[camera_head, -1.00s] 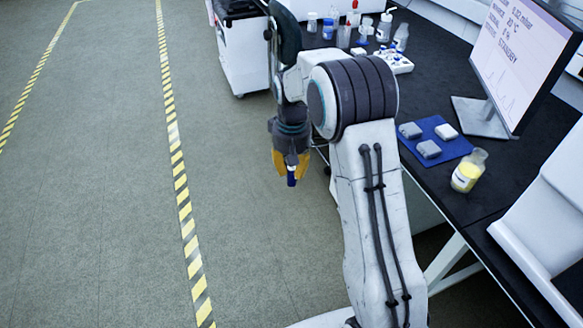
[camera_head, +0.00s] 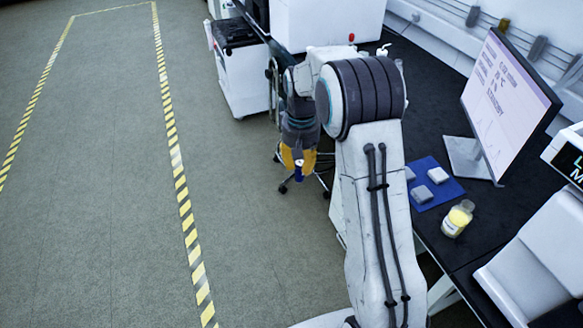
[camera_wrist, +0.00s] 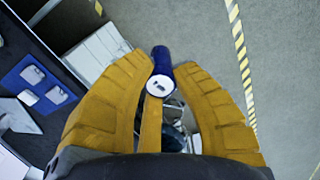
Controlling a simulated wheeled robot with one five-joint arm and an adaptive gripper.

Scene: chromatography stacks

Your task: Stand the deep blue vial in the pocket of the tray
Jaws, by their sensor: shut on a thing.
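The deep blue vial (camera_wrist: 161,60) is held between the yellow fingers of my gripper (camera_wrist: 160,75) in the wrist view. Its white cap with small dark marks faces the camera. In the head view my gripper (camera_head: 298,163) hangs over the floor, left of the bench, and the vial (camera_head: 299,172) shows as a small blue piece below the fingers. The tray with the pocket is not visible in the head view; my arm covers part of the bench.
The black bench (camera_head: 492,227) runs along the right. It bears a blue mat (camera_head: 425,197) with grey blocks, a yellow-filled bottle (camera_head: 457,218) and a monitor (camera_head: 510,100). A wheeled chair base (camera_head: 325,180) stands behind my gripper. The floor at left is free.

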